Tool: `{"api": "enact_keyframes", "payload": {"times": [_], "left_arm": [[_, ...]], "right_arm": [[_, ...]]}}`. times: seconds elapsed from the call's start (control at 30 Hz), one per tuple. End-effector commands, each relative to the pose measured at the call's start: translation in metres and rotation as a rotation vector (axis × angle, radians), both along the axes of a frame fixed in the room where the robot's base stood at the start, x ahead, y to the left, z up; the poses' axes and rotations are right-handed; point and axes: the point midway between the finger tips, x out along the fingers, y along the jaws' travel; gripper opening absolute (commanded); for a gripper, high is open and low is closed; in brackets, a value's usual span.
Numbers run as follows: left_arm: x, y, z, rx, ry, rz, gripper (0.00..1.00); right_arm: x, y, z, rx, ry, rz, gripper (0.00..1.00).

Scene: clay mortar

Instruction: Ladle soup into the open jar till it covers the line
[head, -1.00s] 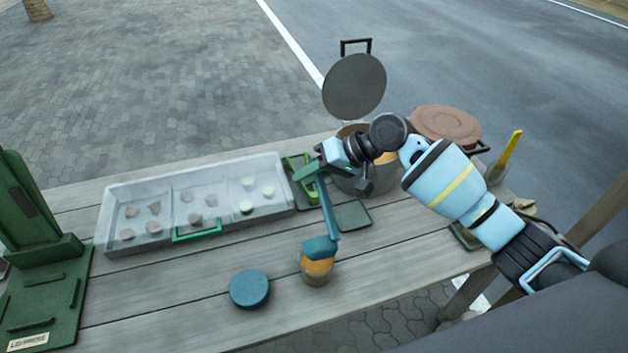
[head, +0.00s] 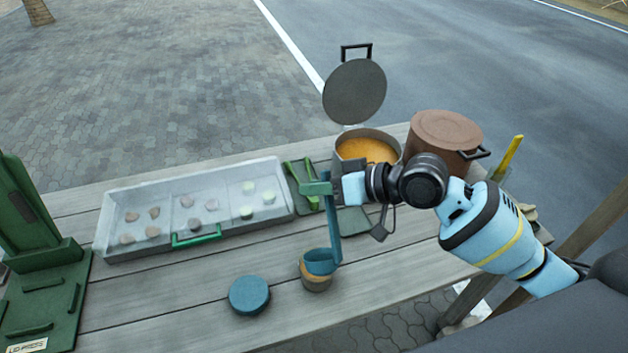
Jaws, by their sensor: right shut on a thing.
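My right gripper (head: 333,188) is shut on the handle of a teal ladle (head: 333,225). The ladle hangs upright with its cup at the mouth of the open jar (head: 316,284), near the table's front edge. The cup covers most of the jar's mouth, so the soup level and the line cannot be made out; I cannot tell whether the cup is inside the jar or just above it. The soup pot (head: 345,168) stands behind, with orange soup (head: 368,151) in it and its grey lid (head: 355,91) raised. My left gripper is out of view.
A round teal lid (head: 249,293) lies left of the jar. A clear-covered tray (head: 150,205) with several pieces is at the left, near a green stand (head: 45,290). A brown lidded pot (head: 440,140) stands right of the soup pot. Bare planks lie between tray and jar.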

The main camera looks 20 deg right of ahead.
Motion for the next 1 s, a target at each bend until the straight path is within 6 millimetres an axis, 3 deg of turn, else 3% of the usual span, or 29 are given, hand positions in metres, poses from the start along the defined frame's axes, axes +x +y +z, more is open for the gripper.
{"api": "enact_keyframes", "payload": {"times": [0.23, 0.7, 1.0], "left_arm": [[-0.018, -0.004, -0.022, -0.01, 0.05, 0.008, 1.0], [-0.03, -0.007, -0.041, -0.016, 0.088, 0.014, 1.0], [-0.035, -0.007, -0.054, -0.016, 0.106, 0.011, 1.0]], "right_arm": [[-0.025, 0.0, -0.002, -0.003, -0.161, 0.001, 0.0], [-0.072, 0.002, -0.003, -0.01, -0.494, 0.001, 0.0], [-0.089, 0.002, -0.004, -0.013, -0.632, 0.001, 0.0]]}}
